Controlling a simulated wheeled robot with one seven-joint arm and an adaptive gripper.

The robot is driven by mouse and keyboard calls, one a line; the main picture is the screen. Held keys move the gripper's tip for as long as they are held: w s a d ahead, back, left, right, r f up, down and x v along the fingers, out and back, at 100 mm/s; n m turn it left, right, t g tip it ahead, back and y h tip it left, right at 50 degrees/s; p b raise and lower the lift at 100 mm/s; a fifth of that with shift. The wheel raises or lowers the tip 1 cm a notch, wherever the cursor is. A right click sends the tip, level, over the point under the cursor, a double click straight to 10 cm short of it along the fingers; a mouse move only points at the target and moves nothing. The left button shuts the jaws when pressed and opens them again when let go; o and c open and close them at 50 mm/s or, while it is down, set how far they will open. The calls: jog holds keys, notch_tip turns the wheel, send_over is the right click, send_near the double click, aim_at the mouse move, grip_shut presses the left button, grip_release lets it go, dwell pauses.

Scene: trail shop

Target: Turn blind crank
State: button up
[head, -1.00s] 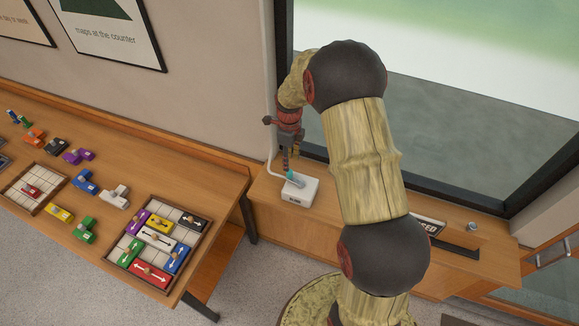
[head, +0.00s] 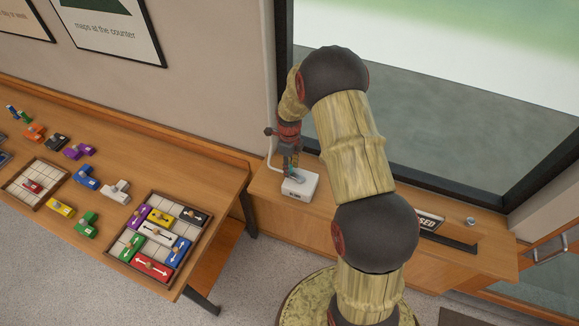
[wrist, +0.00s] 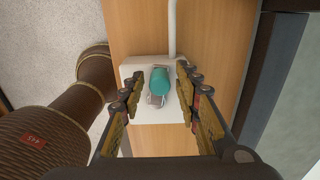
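The blind crank is a white box (head: 306,190) on the wooden ledge, with a teal handle (wrist: 160,80) on a grey metal arm on its top. In the wrist view the handle lies between my two finger pads, with a visible gap on each side. My gripper (wrist: 156,91) is open and points down over the box; it also shows in the head view (head: 291,172), where it partly hides the handle. I cannot tell from the head view whether a finger touches the box.
A white tube (wrist: 172,28) runs from the box toward the wall. The window (head: 450,120) is behind my arm. A sign (head: 430,221) and a small metal item (head: 470,221) stand on the ledge to the right. A table (head: 130,180) with puzzle trays is at left.

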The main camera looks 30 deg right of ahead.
grip_shut()
dwell(0.5)
